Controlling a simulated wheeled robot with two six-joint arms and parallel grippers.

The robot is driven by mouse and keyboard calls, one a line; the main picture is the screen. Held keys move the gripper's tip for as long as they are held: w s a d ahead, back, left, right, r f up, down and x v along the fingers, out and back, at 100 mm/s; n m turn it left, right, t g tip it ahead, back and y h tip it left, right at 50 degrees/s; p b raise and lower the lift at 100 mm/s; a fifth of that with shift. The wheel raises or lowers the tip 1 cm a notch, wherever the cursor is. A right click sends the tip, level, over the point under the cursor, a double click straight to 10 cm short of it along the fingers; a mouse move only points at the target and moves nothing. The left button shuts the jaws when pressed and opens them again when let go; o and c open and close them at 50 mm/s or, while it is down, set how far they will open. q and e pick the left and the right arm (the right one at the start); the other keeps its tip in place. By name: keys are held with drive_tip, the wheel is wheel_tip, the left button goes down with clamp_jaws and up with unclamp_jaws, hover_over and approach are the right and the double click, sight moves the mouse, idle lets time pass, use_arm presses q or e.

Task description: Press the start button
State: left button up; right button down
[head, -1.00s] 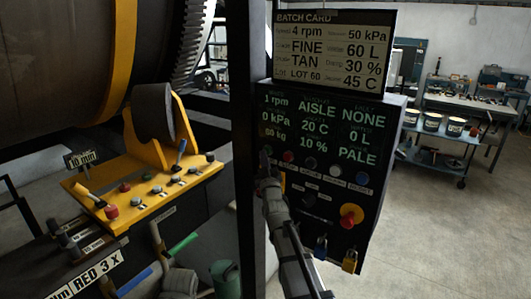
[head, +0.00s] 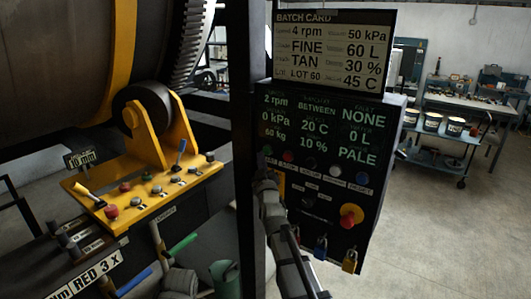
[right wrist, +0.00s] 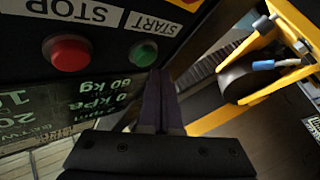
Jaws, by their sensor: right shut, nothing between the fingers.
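The green start button (right wrist: 143,54) sits under the START label in the right wrist view, beside the red stop button (right wrist: 70,53). In the head view the start button (head: 267,150) is at the left end of the button row on the black control panel (head: 330,228). My right gripper (head: 266,173) is just below it there. In the right wrist view the shut, empty fingers (right wrist: 160,74) lie close beside the green button's edge. I cannot tell whether they touch it. The panel display reads 2 rpm and BETWEEN. My left gripper is not in view.
A dark post (head: 246,120) stands left of the panel. A yellow lever console (head: 150,190) and the large drum (head: 50,60) are further left. A red knob on yellow (head: 351,215) and padlocks are low on the panel. The floor at right (head: 450,240) is open.

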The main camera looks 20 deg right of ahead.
drive_tip(key=s+a, duration=0.1)
drive_tip(key=a, duration=0.1)
drive_tip(key=s+a, duration=0.2)
idle(0.4)
idle(0.6)
drive_tip(key=s+a+f+n+g+y+b, duration=0.1)
drive_tip(key=s+a+f+g+y, duration=0.15)
drive_tip(key=a+f+g, duration=0.4)
drive_tip(key=s+a+f+g+y+b, duration=0.15)
drive_tip(key=s+a+f, duration=0.25)
drive_tip(key=f, duration=0.5)
drive_tip(key=s+a+f+n+g+y+b, duration=0.1)
drive_tip(key=s+a+f+g+y+b, duration=0.15)
drive_tip(key=a+f, duration=0.45)
drive_tip(key=s+f+g+h, duration=0.1)
drive_tip(key=s+f+g, duration=0.2)
drive_tip(key=s, duration=0.5)
drive_tip(key=s+d+f+m+g+h+b, duration=0.1)
drive_tip(key=s+f+g, duration=0.3)
drive_tip(key=s, duration=0.5)
drive_tip(key=s+f+m+g+h+b, duration=0.1)
drive_tip(key=s+f+g+h, duration=0.1)
drive_tip(key=s+f+g, duration=0.2)
drive_tip(key=s+f, duration=0.2)
drive_tip(key=s, duration=0.2)
drive_tip(key=shift+s+d, duration=0.15)
drive_tip(key=shift+d, duration=0.25)
